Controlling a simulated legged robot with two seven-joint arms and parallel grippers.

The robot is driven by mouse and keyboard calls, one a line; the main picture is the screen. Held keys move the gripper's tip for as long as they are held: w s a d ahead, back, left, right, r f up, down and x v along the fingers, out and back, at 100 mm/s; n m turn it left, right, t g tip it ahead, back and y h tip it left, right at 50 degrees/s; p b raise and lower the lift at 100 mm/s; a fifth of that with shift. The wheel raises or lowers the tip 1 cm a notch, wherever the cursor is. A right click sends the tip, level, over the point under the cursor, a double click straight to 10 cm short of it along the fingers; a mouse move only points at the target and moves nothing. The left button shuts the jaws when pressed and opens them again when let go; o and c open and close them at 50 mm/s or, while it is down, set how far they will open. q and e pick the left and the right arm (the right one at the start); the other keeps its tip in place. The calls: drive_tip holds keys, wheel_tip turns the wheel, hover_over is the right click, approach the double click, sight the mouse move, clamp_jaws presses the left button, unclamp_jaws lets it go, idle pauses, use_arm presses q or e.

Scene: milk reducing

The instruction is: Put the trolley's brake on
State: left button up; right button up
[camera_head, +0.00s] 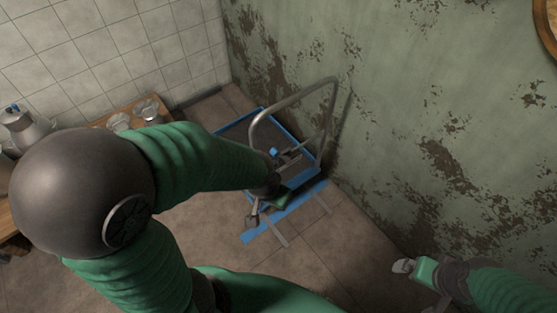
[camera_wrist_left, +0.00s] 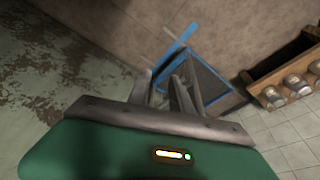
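The trolley (camera_head: 236,131) has a dark deck with a blue rim and stands in the corner by the green wall. Its bent grey metal handle (camera_head: 293,97) rises at the wall side. My left gripper (camera_head: 287,158) is over the trolley's near end, close to the handle's foot. In the left wrist view the fingers (camera_wrist_left: 163,88) are apart with nothing visible between them, and the trolley's blue rim (camera_wrist_left: 216,100) lies beyond. The brake cannot be made out. My right gripper (camera_head: 403,266) is low at the right, away from the trolley; its fingers are too small to judge.
Blue tape (camera_head: 290,209) marks the floor beside the trolley's near end. A wooden rack (camera_head: 128,112) with metal vessels (camera_head: 148,110) stands at the left by the tiled wall. The peeling green wall (camera_head: 400,100) bounds the right. Floor in front is clear.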

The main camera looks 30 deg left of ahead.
use_arm(q)
drive_tip(key=w+a+f+n+t+b, duration=0.1)
drive_tip(key=w+a+f+b, duration=0.1)
drive_tip(key=f+b, duration=0.1)
drive_tip(key=w+a+f+n+t+b, duration=0.1)
drive_tip(key=w+a+f+b, duration=0.1)
drive_tip(key=f, duration=0.3)
drive_tip(key=w+a+f+n+t+b, duration=0.1)
drive_tip(key=w+a+f+b, duration=0.1)
drive_tip(key=w+f+b, duration=0.1)
drive_tip(key=shift+a+f+y+b, duration=0.4)
drive_tip(key=shift+f+b, duration=0.3)
drive_tip(key=shift+b, duration=0.3)
clamp_jaws()
drive_tip(key=w+a+f+n+t+h+b, duration=0.1)
drive_tip(key=w+a+f+n+t+b, duration=0.25)
drive_tip(key=f+b, duration=0.55)
drive_tip(key=w+a+f+n+t+h+b, duration=0.1)
drive_tip(key=w+a+f+n+t+b, duration=0.3)
drive_tip(key=f+b, duration=0.5)
drive_tip(key=s+a+r+n+t+h+b, duration=0.1)
drive_tip(key=s+a+r+n+t+b, duration=0.1)
drive_tip(key=n+t+b, duration=0.4)
drive_tip(key=shift+s+a+r+n+t+b, duration=0.4)
drive_tip(key=shift+s+a+b, duration=0.3)
drive_tip(key=shift+s+b, duration=0.8)
